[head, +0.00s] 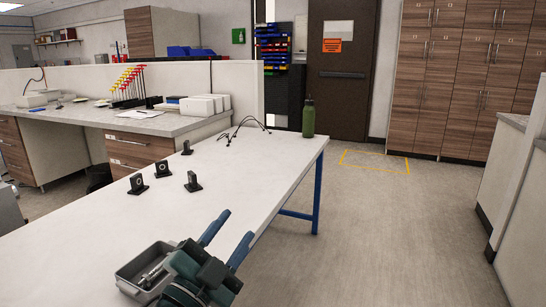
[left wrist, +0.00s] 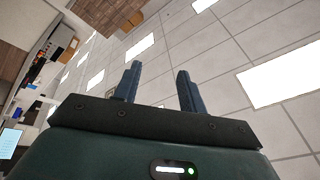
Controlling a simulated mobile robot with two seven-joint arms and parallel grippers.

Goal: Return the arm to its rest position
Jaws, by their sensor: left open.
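My left gripper (head: 228,240) is at the bottom middle of the head view, over the near edge of the white table (head: 235,165). Its two blue-grey fingers are apart with nothing between them. In the left wrist view the fingers (left wrist: 158,88) also stand apart and empty, with the ceiling behind them. The left arm's lower links run out of the bottom of the head view. My right gripper is not in view.
A grey bin (head: 128,272) with metal parts sits just left of my left gripper. Several small black brackets (head: 163,168) stand on the table. A green bottle (head: 308,118) stands at its far right corner. Open floor (head: 390,240) lies to the right.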

